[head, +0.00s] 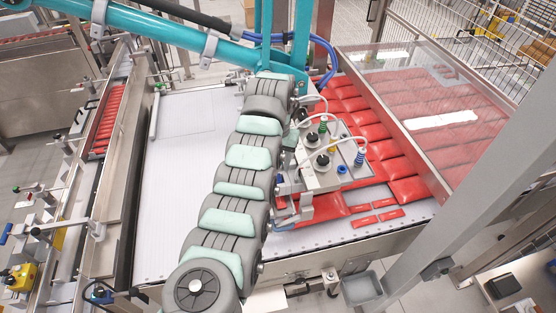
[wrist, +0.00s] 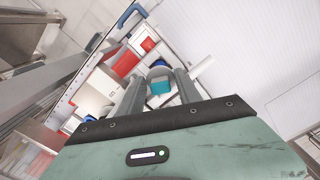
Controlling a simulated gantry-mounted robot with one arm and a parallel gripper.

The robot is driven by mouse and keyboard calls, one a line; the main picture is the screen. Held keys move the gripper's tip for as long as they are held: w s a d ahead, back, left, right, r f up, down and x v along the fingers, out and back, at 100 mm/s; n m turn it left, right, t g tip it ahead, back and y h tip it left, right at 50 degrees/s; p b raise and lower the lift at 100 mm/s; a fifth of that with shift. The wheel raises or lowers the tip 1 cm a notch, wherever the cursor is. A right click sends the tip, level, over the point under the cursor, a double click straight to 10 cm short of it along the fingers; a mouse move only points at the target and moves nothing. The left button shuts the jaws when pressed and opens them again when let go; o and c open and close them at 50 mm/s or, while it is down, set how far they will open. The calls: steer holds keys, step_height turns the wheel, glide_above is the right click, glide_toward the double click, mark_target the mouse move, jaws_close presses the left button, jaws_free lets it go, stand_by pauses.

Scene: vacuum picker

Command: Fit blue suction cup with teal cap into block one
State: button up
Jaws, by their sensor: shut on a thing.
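In the wrist view my gripper (wrist: 160,92) is shut on the blue suction cup with teal cap (wrist: 160,87). The teal part shows between the fingers, with blue at its far end. In the head view my gripper is mostly hidden behind my arm, and the held cup cannot be made out. A grey block (head: 318,179) stands just right of my arm in the head view. It carries a green cup (head: 323,126), a blue-and-white cup (head: 360,157), black round knobs and a blue ring (head: 342,169). I cannot tell which block is block one.
Red packs (head: 403,167) lie in rows right of and behind the block. A clear guard panel (head: 420,85) stands to the right. The white conveyor surface (head: 180,190) left of my arm is clear. Hoses and a teal frame (head: 180,30) hang overhead.

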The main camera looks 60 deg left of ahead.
mark_target(278, 179)
steer(key=shift+f, duration=0.1)
stand_by(0.3)
steer(key=shift+f+b, duration=0.5)
steer(key=shift+f, duration=0.9)
steer(key=shift+f, duration=0.25)
steer(key=shift+f+b, duration=0.5)
steer(key=shift+f, duration=0.55)
steer(key=o, duration=1.1)
steer(key=shift+o, duration=0.2)
steer(key=shift+r, duration=0.1)
